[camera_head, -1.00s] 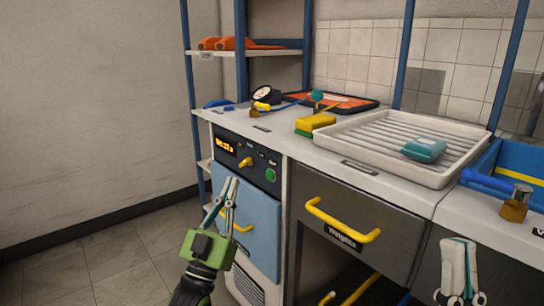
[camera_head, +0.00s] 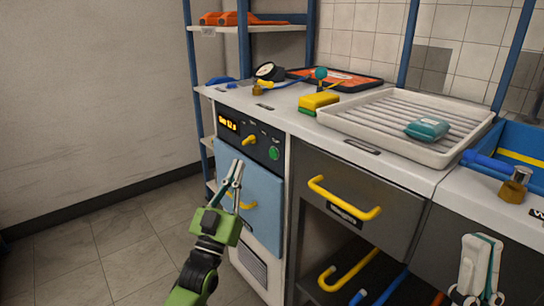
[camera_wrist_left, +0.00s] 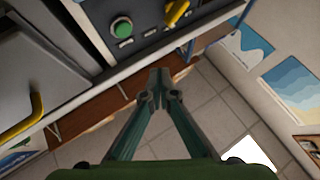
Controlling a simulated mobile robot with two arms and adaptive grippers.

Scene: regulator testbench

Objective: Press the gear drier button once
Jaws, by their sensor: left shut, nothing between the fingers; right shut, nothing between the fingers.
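The gear drier is the unit with a black control panel (camera_head: 248,138), a lit orange display (camera_head: 229,124) and a blue door (camera_head: 262,190). Its round green button (camera_head: 273,153) sits at the panel's right end; it also shows in the left wrist view (camera_wrist_left: 121,27) at upper left. My left gripper (camera_head: 236,166) is shut and empty, in front of the blue door, lower and to the left of the button, not touching it. In the left wrist view its closed fingertips (camera_wrist_left: 159,78) are below and right of the button. My right gripper (camera_head: 481,248) is shut and empty at the lower right.
A yellow knob (camera_head: 249,140) sits left of the button. A yellow door handle (camera_head: 243,203) is close to my left gripper. A grey drawer with a yellow handle (camera_head: 343,202) is to the right. The counter holds a white drying tray (camera_head: 345,127) and a sponge (camera_head: 320,101).

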